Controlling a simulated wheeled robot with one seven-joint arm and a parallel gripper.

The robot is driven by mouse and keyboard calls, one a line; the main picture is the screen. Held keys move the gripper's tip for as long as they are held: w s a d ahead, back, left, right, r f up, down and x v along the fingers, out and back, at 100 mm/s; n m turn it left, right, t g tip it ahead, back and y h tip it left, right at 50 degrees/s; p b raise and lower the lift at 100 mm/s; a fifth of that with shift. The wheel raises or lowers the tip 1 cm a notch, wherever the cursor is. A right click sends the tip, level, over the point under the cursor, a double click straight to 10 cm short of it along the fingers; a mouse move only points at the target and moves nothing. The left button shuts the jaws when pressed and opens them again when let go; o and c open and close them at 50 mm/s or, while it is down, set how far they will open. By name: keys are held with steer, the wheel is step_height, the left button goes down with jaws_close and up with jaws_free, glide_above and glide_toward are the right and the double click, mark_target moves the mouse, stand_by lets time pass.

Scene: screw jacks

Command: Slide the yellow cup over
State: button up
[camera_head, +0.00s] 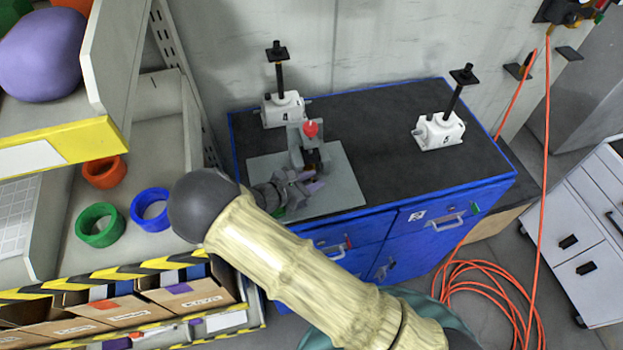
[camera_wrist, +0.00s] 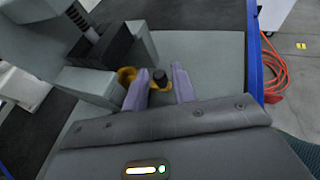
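My gripper (camera_wrist: 159,84) reaches over the grey plate on the blue-edged workbench. Its two purple fingers stand apart. It also shows small in the head view (camera_head: 305,186). A yellow part (camera_wrist: 127,75), perhaps the yellow cup, shows partly behind the left finger. More yellow shows around a small black knob (camera_wrist: 160,76) that stands between the fingers. I cannot tell whether the yellow pieces are one thing, or whether a finger touches them.
A grey clamp-like block (camera_head: 308,152) with a red top stands beside my gripper on the grey plate (camera_head: 345,190). Two white screw jacks (camera_head: 283,108) (camera_head: 440,130) stand farther back on the dark bench top (camera_head: 390,125). Shelves with coloured rings are at the left.

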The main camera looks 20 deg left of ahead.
steer(key=shift+o, duration=0.9)
steer(key=shift+s+a+r+b, duration=0.15)
steer(key=shift+s+a+b, duration=0.15)
steer(key=shift+b, duration=0.05)
steer(key=b+v, duration=0.2)
steer(key=v, duration=0.3)
steer(key=shift+s, duration=0.2)
steer(key=shift+s+a+r+b, duration=0.3)
steer(key=shift+s+r+b, duration=0.05)
steer(key=shift+s, duration=0.1)
